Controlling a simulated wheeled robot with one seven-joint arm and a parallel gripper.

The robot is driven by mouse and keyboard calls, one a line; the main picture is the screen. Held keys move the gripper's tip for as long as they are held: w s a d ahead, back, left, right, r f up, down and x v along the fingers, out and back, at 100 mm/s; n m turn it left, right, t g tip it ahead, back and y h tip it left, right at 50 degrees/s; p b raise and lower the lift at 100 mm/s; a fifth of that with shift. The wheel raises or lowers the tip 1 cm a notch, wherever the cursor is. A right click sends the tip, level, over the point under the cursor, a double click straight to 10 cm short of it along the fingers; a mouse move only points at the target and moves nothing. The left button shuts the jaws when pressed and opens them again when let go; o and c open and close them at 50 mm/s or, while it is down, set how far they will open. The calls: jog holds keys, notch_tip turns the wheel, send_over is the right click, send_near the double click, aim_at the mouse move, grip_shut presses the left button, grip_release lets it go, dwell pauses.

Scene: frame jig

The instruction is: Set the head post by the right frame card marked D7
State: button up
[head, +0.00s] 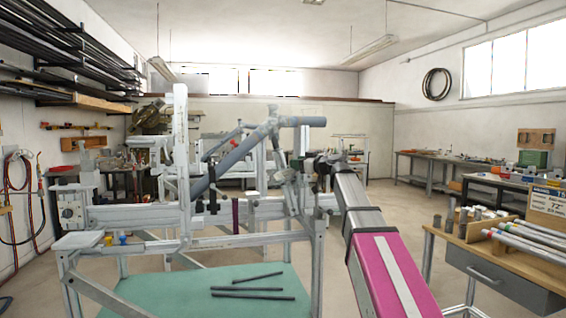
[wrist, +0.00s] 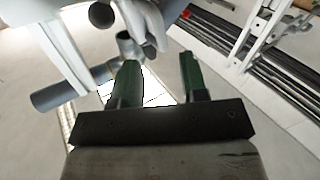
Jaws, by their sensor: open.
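The frame jig (head: 262,208) is a pale metal stand with rails. A tall upright post (head: 182,150) stands at its left; I cannot tell whether this is the head post. Grey-blue tubes (head: 235,152) lie slanted across the jig and meet at a joint near its top. A card with "72" on it (head: 548,200) stands on the right bench; no D7 is readable. My gripper (wrist: 158,62) is open, with two green fingers and nothing seen held between them. In the wrist view a grey tube joint (wrist: 130,45) shows by the left finger; contact cannot be told.
Dark rods (head: 255,286) lie on the jig's green lower shelf (head: 150,290). The wooden bench (head: 500,262) at right holds pale tubes (head: 530,240) and small cylinders. Benches line the back right wall. Open floor lies between the jig and the benches.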

aim_at(283, 164)
jog(key=x, duration=0.8)
jog(key=shift+w+a, duration=0.1)
jog(key=shift+c, duration=0.3)
